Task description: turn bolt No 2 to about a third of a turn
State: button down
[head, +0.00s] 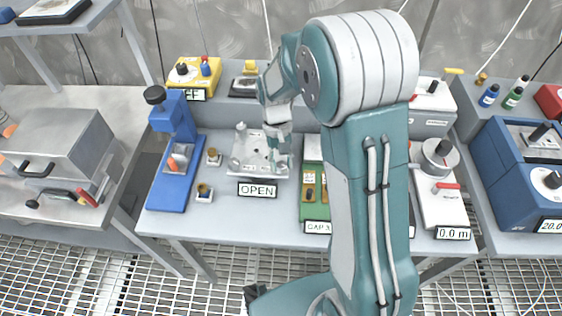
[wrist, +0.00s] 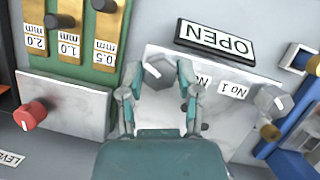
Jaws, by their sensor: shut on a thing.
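The light metal plate (head: 243,166) lies on the middle bench behind an OPEN sign (head: 257,190). In the wrist view a grey hex bolt head (wrist: 157,72) sits at the plate's edge, between the fingertips of my gripper (wrist: 156,80). My gripper is shut on this bolt. A label starting "No" (wrist: 202,80) is beside it, its number hidden by a finger. Bolt No 1 (wrist: 271,101) stands apart to the right, next to its own label (wrist: 232,89). In the head view my gripper (head: 277,155) reaches down onto the plate's right part, and the bolt under it is hidden.
A green gauge block (wrist: 78,45) with marked slots stands left of the plate, with a red knob (wrist: 30,115) near it. A blue press (head: 172,160) stands left of the plate in the head view, with small brass parts (head: 204,190) between.

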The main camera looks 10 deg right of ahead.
jog(key=shift+w+m, duration=0.1)
jog(key=shift+m, duration=0.4)
jog(key=shift+c, duration=1.5)
grip_release()
jog(key=shift+a, duration=0.1)
jog(key=v, duration=1.2)
